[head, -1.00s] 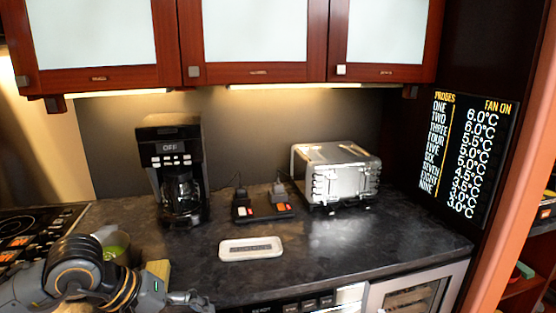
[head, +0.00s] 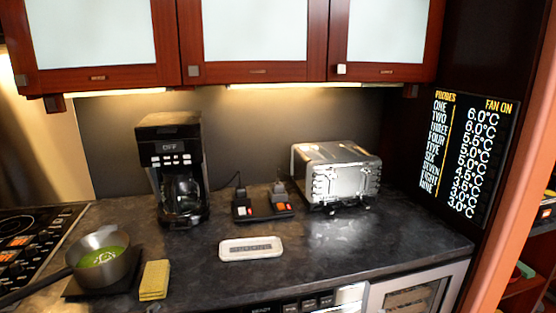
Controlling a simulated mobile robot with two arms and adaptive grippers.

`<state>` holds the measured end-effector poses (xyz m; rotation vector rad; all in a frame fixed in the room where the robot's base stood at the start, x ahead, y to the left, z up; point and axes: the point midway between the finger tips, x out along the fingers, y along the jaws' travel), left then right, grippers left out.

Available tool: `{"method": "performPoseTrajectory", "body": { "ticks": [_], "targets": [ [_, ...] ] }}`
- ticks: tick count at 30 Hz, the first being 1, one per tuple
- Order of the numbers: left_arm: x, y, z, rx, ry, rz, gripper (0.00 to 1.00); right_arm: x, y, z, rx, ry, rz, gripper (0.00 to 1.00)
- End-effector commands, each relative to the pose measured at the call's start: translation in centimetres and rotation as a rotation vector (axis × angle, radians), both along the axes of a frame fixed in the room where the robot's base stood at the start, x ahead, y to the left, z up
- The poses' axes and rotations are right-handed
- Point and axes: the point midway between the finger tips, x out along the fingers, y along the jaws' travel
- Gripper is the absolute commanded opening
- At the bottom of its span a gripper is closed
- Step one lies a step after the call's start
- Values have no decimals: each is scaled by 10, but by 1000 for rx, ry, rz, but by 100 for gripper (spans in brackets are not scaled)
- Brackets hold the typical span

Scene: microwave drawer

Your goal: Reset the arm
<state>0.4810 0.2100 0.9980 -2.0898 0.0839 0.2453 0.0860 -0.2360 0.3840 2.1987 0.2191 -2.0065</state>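Neither of my grippers shows in the head view now, and no part of my arms is in the picture. The dark counter (head: 330,243) in front of me is fully visible where an arm was before. A saucepan (head: 103,257) with green liquid stands at the left on a dark flat pad, its handle pointing to the lower left. A yellow sponge-like block (head: 155,279) lies just right of the pan.
A coffee maker (head: 172,168) and a metal toaster (head: 338,174) stand at the back. A power strip with plugs (head: 262,203) and a white tray (head: 251,248) lie between them. The microwave (head: 415,293) front is below the counter's right edge. A cooktop (head: 30,240) is at left.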

Motion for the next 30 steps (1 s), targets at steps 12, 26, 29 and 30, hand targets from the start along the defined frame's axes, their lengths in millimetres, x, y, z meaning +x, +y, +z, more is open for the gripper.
{"method": "performPoseTrajectory", "body": {
  "ticks": [12, 26, 29, 30],
  "targets": [
    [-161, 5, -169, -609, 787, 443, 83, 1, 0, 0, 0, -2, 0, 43],
    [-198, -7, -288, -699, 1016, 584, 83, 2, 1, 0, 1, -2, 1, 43],
    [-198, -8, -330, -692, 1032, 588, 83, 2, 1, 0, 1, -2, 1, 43],
    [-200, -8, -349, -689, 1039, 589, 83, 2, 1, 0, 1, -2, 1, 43]
  ]
}}
